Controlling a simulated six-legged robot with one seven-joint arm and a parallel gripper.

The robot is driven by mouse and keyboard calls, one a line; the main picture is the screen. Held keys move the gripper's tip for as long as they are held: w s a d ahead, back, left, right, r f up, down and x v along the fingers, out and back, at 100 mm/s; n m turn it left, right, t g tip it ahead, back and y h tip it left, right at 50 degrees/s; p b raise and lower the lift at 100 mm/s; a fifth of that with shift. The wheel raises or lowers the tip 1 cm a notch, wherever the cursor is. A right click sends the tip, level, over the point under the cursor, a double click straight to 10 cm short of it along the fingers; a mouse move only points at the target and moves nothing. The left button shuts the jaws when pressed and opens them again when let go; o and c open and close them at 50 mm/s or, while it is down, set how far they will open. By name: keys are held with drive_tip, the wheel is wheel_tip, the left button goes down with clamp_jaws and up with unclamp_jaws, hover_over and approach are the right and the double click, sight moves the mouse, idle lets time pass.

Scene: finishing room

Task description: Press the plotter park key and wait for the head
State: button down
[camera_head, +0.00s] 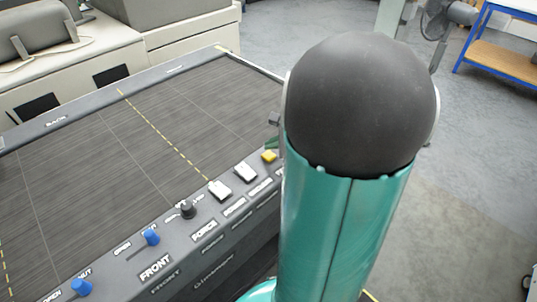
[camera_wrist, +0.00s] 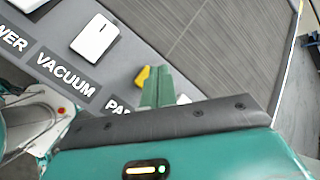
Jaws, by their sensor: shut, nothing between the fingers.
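The plotter (camera_head: 150,125) is a dark flat bed with a sloped front panel. A small yellow key (camera_head: 269,156) sits at the right end of its row of controls. In the wrist view the yellow key (camera_wrist: 142,77) lies above a label starting "PA", the rest hidden by my gripper. My gripper (camera_wrist: 157,72) shows two green fingers shut together with nothing between them. The fingertips overlap the right side of the yellow key in that view; whether they touch it I cannot tell. In the head view my arm hides most of the gripper.
Left of the yellow key are a white vacuum key (camera_wrist: 95,38), another white key (camera_head: 219,190), a black knob (camera_head: 187,209) and blue knobs (camera_head: 151,237). A beige cabinet (camera_head: 190,40) stands behind. A blue-framed bench (camera_head: 505,55) and a fan (camera_head: 440,20) stand far right.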

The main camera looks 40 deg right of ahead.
sight(272, 156)
drive_tip(key=shift+r, duration=2.2)
drive_tip(key=shift+a, duration=0.1)
drive_tip(key=s+a+r+n+g, duration=0.1)
drive_tip(key=s+a+r+n, duration=0.1)
drive_tip(key=a+n, duration=0.6)
drive_tip(key=s+a+r+n+g+h, duration=0.1)
drive_tip(key=s+a+n, duration=0.3)
drive_tip(key=a+n, duration=0.4)
drive_tip(key=s+a+r+n+g+h, duration=0.1)
drive_tip(key=s+a+r+n, duration=0.2)
drive_tip(key=a+n, duration=0.5)
drive_tip(key=a+r, duration=0.1)
drive_tip(key=a, duration=0.2)
drive_tip(key=shift+s, duration=0.3)
drive_tip(key=shift+a+r+n, duration=0.1)
drive_tip(key=shift+a+n, duration=0.1)
drive_tip(key=shift+n, duration=0.1)
